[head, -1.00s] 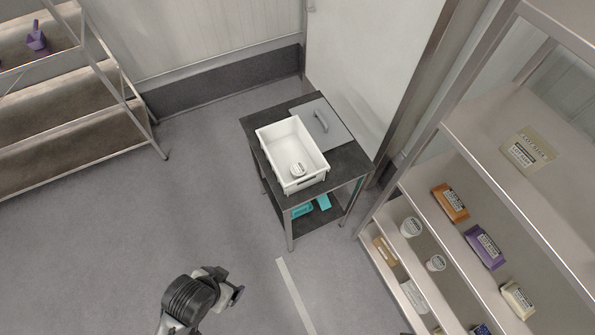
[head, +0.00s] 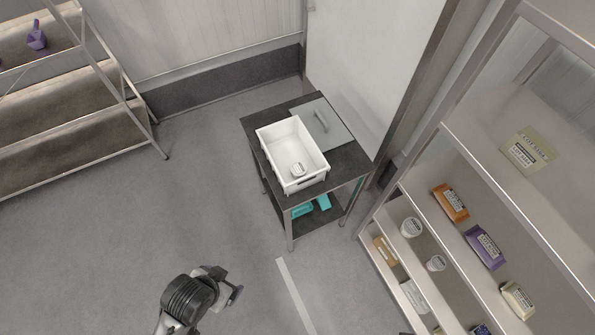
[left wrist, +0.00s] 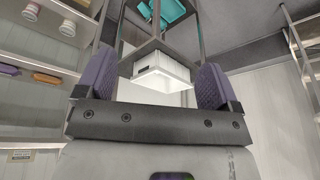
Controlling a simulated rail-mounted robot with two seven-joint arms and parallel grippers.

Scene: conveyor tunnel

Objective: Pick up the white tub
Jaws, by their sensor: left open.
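My left gripper (head: 234,289) is over the floor, in front of and left of the cart, apart from all tubs. In the left wrist view its purple-grey fingers (left wrist: 158,85) are wide apart, with nothing between them; the crate (left wrist: 163,80) shows beyond, upside down. My right gripper is not in view.
The cart (head: 350,160) also carries a grey lid with a handle (head: 338,128); teal items (head: 302,210) lie on its lower shelf. Shelving (head: 480,205) with several packets stands on the right, a rack (head: 60,145) at left. The floor between is clear.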

